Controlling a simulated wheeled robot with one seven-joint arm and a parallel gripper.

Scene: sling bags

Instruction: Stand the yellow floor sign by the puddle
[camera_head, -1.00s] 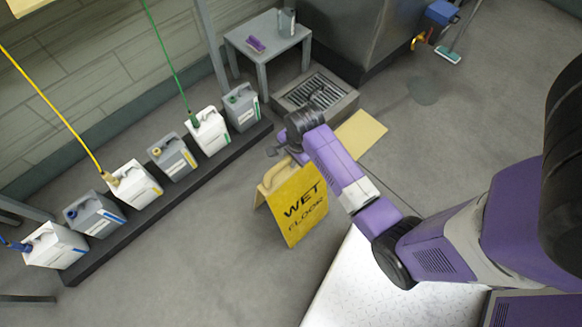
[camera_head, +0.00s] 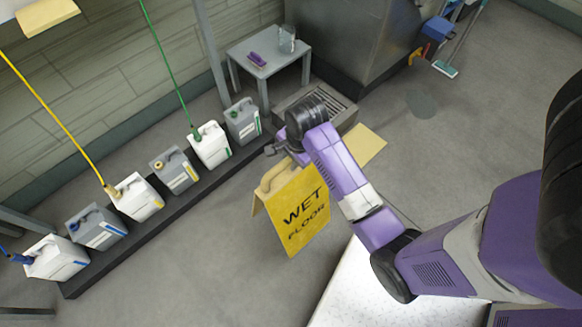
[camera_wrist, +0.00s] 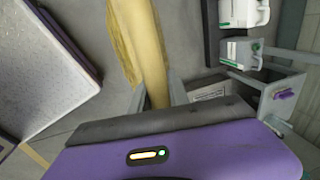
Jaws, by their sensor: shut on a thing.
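The yellow floor sign (camera_head: 305,212), lettered "WET FLOOR", is an A-shape with its two panels a little spread. My gripper (camera_head: 277,163) is at the sign's top, partly hidden by my wrist. In the wrist view the sign (camera_wrist: 122,42) runs up between my gripper's fingers (camera_wrist: 157,95), which are shut on its top edge. The sign hangs upright, slightly tilted; I cannot tell whether its feet touch the floor. A dark puddle (camera_head: 421,103) lies on the floor at the upper right, well apart from the sign.
Several jugs (camera_head: 136,197) stand on a low dark plinth (camera_head: 165,215) at left. A small grey table (camera_head: 268,60) and a floor drain (camera_head: 340,108) are behind my wrist. A yellow floor patch (camera_head: 368,147) lies beside it. A mop (camera_head: 446,68) stands beyond the puddle. Floor around the puddle is clear.

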